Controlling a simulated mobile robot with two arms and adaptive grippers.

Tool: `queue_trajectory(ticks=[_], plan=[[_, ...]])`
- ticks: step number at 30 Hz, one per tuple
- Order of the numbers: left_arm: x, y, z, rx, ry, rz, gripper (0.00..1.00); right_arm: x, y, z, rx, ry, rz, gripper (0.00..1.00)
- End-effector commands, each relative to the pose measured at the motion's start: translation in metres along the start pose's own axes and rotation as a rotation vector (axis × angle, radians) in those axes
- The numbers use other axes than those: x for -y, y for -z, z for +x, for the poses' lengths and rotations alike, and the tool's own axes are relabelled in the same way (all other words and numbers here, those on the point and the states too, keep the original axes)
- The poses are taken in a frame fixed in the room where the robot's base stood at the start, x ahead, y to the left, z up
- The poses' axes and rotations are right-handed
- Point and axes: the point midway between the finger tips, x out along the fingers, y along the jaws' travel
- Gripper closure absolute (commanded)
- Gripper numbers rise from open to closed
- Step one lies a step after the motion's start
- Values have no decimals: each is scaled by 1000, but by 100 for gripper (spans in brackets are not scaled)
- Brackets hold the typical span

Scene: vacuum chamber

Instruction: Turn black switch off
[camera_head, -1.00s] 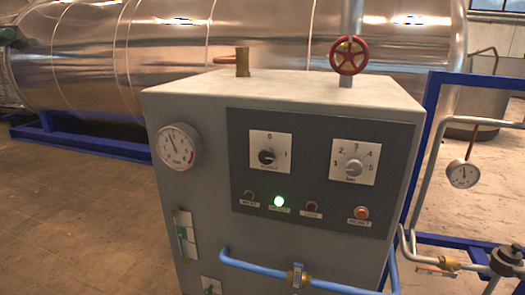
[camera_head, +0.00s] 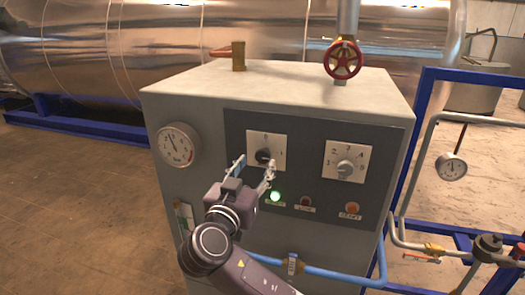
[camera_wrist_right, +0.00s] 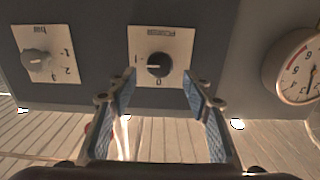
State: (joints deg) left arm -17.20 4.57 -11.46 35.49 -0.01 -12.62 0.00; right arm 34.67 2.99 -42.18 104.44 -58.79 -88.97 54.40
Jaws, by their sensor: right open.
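The black switch (camera_head: 264,156) is a round knob on a white plate marked 0 and 1, on the grey control panel. In the right wrist view, which shows the panel upside down, the black switch (camera_wrist_right: 159,65) has its white mark pointing toward the 1. My right gripper (camera_head: 256,165) is open in front of the panel. In the wrist view its fingertips (camera_wrist_right: 159,82) are apart, one on either side below the knob, with nothing between them; I cannot tell any contact. My left gripper is not in view.
A second selector knob (camera_head: 345,169) sits to the right. Below are a lit green lamp (camera_head: 275,196), a red button (camera_head: 305,201) and an orange one (camera_head: 351,208). A gauge (camera_head: 177,145) is at left, a blue pipe (camera_head: 335,273) runs below, and a red valve wheel (camera_head: 343,60) stands on top.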

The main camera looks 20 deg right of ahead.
Motion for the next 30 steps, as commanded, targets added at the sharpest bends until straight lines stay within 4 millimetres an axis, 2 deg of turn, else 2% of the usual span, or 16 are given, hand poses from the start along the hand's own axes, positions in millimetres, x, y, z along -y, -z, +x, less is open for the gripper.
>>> queue_trajectory(ticks=[3, 9, 14, 22, 30], plan=[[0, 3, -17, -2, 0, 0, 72, -1, 6, 22, -1, -4, -7, 55], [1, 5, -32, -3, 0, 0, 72, -1, 3, 50, 1, -3, -7, 55], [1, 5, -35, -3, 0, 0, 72, -1, 0, 61, 3, -1, -5, 55], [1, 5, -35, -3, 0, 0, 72, 0, -2, 63, 3, 0, -4, 55], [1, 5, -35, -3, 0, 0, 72, 0, -2, 62, 3, 0, -4, 84]])
